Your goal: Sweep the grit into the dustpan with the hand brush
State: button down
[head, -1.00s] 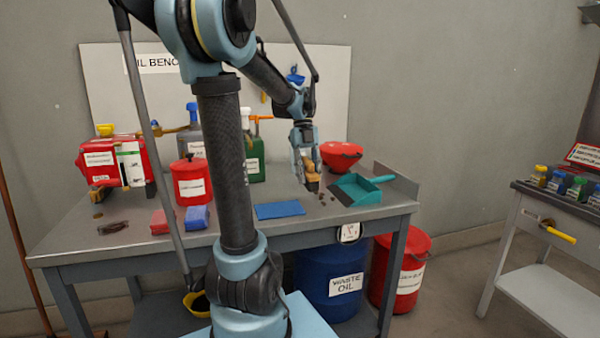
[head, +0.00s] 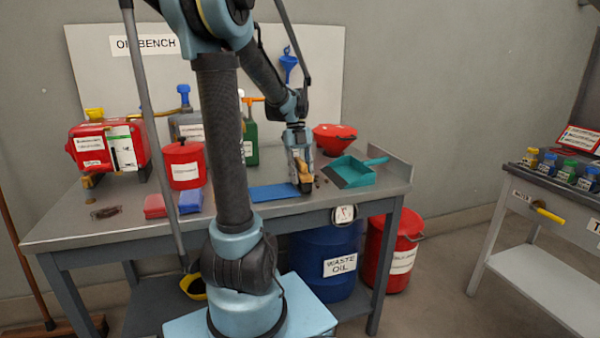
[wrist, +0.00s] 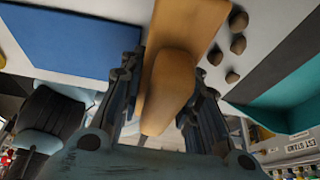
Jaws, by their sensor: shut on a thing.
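My gripper (head: 300,168) is shut on the hand brush (head: 305,182), which has a tan wooden body. In the wrist view the brush (wrist: 172,80) runs up between the two fingers, low over the bench top. The grit (wrist: 236,45), several brown lumps, lies just right of the brush in the wrist view; in the head view a little of the grit (head: 318,180) shows beside it. The teal dustpan (head: 352,172) lies right of the grit, its dark lip facing the brush. It also shows in the wrist view (wrist: 285,100). The bristles are hidden.
A blue mat (head: 274,192) lies just left of the brush. A raised metal guard (head: 390,168) edges the bench (head: 250,212) on the right. Red and blue cloths (head: 190,201) and a red can (head: 182,165) are further left.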

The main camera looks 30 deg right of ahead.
aim_at(329, 180)
jog(key=shift+f, duration=0.15)
dwell(0.5)
jog(key=shift+d, duration=0.15)
jog(key=shift+s+d, duration=0.35)
jog(key=shift+d, duration=1.15)
jog(key=shift+s+d, duration=0.3)
jog(key=shift+d, duration=1.2)
jog(key=shift+s+d, duration=0.35)
jog(key=shift+d, duration=1.15)
jog(key=shift+s+d, duration=0.15)
jog(key=shift+d, duration=0.45)
jog(key=shift+s+d+r, duration=0.15)
jog(key=shift+d+r, duration=0.05)
jog(key=shift+d, duration=0.5)
jog(key=shift+d+r, duration=0.1)
jog(key=shift+d, duration=0.25)
jog(key=shift+s+d, duration=0.15)
jog(key=shift+d, duration=0.2)
jog(key=shift+d, duration=0.15)
